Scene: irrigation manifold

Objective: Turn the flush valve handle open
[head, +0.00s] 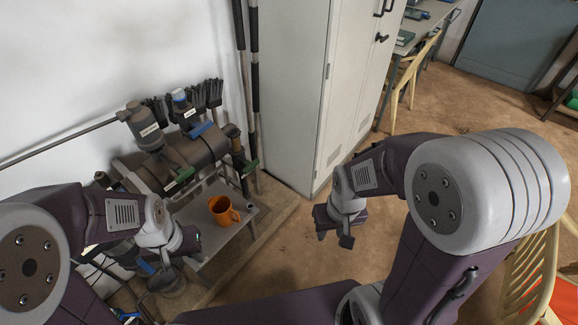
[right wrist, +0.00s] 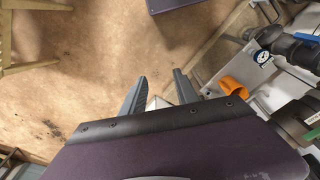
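The irrigation manifold (head: 190,157) is a thick dark pipe with valves and fittings on the left, by the wall. A blue handle (head: 200,130) lies along its top. Green handles show at its front (head: 180,180) and right end (head: 250,168). I cannot tell which one is the flush valve handle. In the right wrist view a blue handle (right wrist: 306,37) shows at the upper right. My left gripper (head: 178,258) is in front of the manifold, its fingers mostly hidden. My right gripper (head: 335,240) is open and empty above the floor; its fingers (right wrist: 159,92) stand apart.
A pressure gauge (right wrist: 262,57) shows beside the blue handle. A tall white cabinet (head: 305,90) stands right of the manifold. Wooden chairs (head: 530,270) are at the right. The brown floor between is clear.

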